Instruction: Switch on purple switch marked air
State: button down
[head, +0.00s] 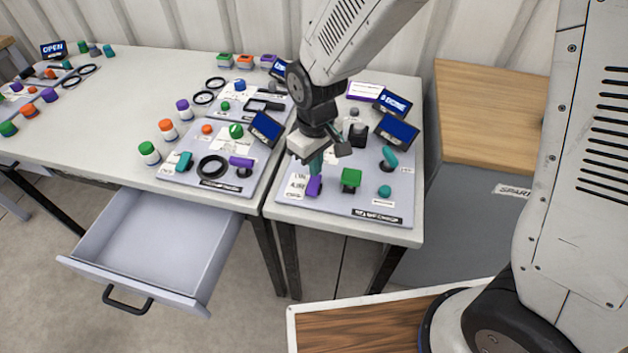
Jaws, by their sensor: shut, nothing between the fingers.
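A purple switch (314,186) stands at the front left of the right-hand grey panel (345,205). Small white labels (298,187) lie beside it; their print is too small to read surely, so I cannot make out the word air. My gripper (317,158) is shut and empty, pointing down just above and behind the purple switch. I cannot tell whether it touches the switch. The gripper and wrist hide part of the panel behind. Another purple lever (241,162) lies on the neighbouring panel to the left.
A green block switch (351,178), a teal knob (384,191) and a teal lever (390,158) stand right of the purple switch. Dark screens (397,131) rise behind. An open drawer (150,245) juts out at the left front. A wooden-topped cabinet (490,120) stands at right.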

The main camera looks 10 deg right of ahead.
aim_at(318, 180)
jog(key=shift+f, duration=1.05)
dwell(0.4)
jog(key=shift+r, duration=3.55)
jog(key=shift+s+d, duration=0.2)
jog(key=shift+s, duration=0.15)
jog(key=s+d+r+m+t, duration=0.1)
jog(key=s+d+r+m, duration=0.7)
jog(key=s+d+r, duration=0.8)
jog(key=s+d, duration=0.2)
jog(key=d, duration=0.2)
jog(key=shift+s+d+r, duration=0.2)
jog(key=shift+s+r, duration=0.1)
jog(key=shift+s, duration=0.1)
